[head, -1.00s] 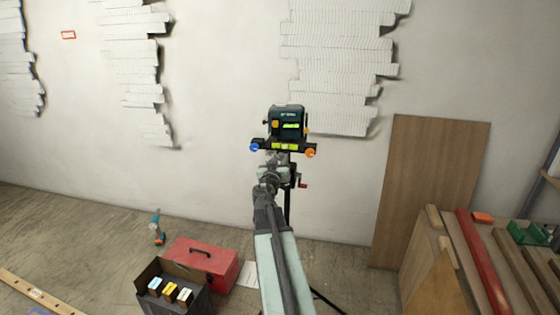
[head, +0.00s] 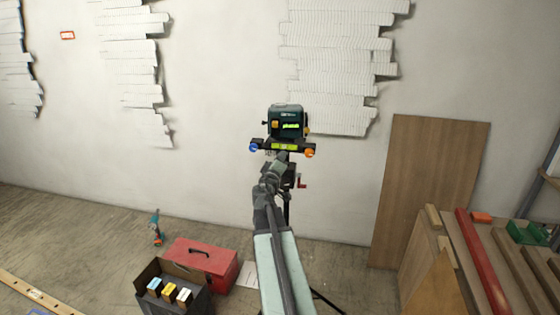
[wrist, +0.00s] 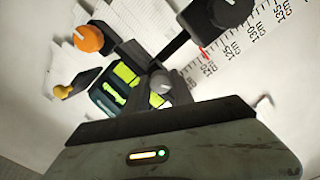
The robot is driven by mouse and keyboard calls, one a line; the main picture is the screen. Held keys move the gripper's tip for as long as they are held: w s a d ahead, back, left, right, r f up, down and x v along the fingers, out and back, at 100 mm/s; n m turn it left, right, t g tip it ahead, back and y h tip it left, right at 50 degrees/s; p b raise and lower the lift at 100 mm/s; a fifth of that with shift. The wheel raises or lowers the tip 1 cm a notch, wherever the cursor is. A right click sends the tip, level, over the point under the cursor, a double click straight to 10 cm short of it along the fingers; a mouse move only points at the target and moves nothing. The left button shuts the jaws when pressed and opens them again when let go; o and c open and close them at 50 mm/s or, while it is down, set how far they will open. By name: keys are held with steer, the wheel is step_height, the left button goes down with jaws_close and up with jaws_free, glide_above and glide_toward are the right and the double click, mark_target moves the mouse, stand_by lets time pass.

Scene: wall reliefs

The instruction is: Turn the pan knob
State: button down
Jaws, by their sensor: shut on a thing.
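A dark teal laser device (head: 287,121) with a bright green window sits on a bar on a tripod in front of the wall. A blue knob (head: 254,147) is at the bar's left end and an orange knob (head: 310,152) at its right end. My gripper (head: 280,158) is just below the bar in the head view and hides part of the mount. In the wrist view a small grey round knob (wrist: 160,82) sits at my gripper's dark fingers, which are shut on it. The orange knob (wrist: 88,38) and a black knob (wrist: 230,12) stand apart from the fingers.
A red crank (head: 302,183) sticks out on the tripod's right. A red toolbox (head: 203,263) and an open black box (head: 150,270) stand on the floor at the left. A wooden board (head: 430,185) and a bench are at the right.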

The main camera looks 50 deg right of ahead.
steer(key=shift+n, duration=1.3)
steer(key=c, duration=1.1)
jaws_free()
